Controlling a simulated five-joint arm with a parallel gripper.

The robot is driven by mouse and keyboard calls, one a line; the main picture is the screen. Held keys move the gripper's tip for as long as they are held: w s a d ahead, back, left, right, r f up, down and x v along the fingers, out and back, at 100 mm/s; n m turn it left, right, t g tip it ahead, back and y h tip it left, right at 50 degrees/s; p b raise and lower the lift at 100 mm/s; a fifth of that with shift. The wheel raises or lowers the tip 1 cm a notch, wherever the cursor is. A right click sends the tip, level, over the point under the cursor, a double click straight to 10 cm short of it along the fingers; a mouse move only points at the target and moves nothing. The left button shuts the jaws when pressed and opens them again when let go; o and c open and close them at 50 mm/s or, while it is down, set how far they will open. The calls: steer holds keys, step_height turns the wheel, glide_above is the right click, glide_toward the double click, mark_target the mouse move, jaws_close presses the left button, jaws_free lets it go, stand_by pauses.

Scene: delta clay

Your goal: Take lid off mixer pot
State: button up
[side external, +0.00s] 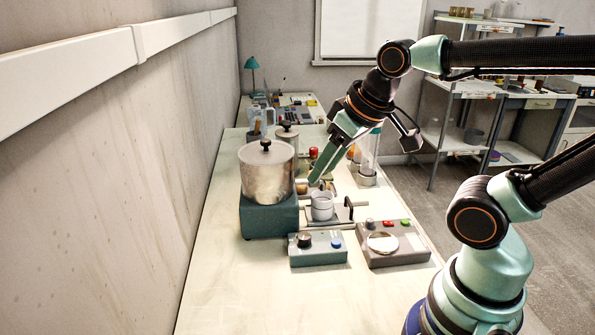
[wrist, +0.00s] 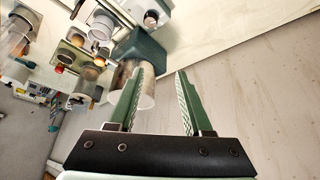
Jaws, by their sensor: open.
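The mixer pot (side external: 267,176) is a silver cylinder on a teal base (side external: 270,217), upright at the left of the bench in the side external view. Its flat lid (side external: 254,152) with a black knob (side external: 265,145) sits on top. My gripper (side external: 362,166) is open and empty, apart from the pot and to its right, with one finger slanting down toward the bench. In the wrist view my gripper (wrist: 163,72) has its fingers spread. The teal base (wrist: 142,44) shows beyond the left finger, which partly hides the pot (wrist: 147,94).
A second lidded pot (side external: 287,140) stands behind the mixer pot. A white cup (side external: 322,204) stands below the gripper. A knob box (side external: 317,248) and a grey scale-like device (side external: 391,243) sit in front.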

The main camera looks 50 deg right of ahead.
steer(key=shift+o, duration=1.2)
steer(key=shift+w+r, duration=0.1)
steer(key=w+d+r+n+g, duration=0.25)
steer(key=w+r+n, duration=0.45)
steer(key=w+r, duration=0.35)
steer(key=n+g, duration=0.3)
steer(key=n, duration=0.6)
glide_above(266, 140)
steer(key=shift+d+f, duration=0.15)
steer(key=shift+f, duration=1.8)
steer(key=shift+d+f, duration=0.15)
steer(key=shift+f, duration=1.8)
steer(key=shift+a+f, duration=0.2)
steer(key=shift+f, duration=2.45)
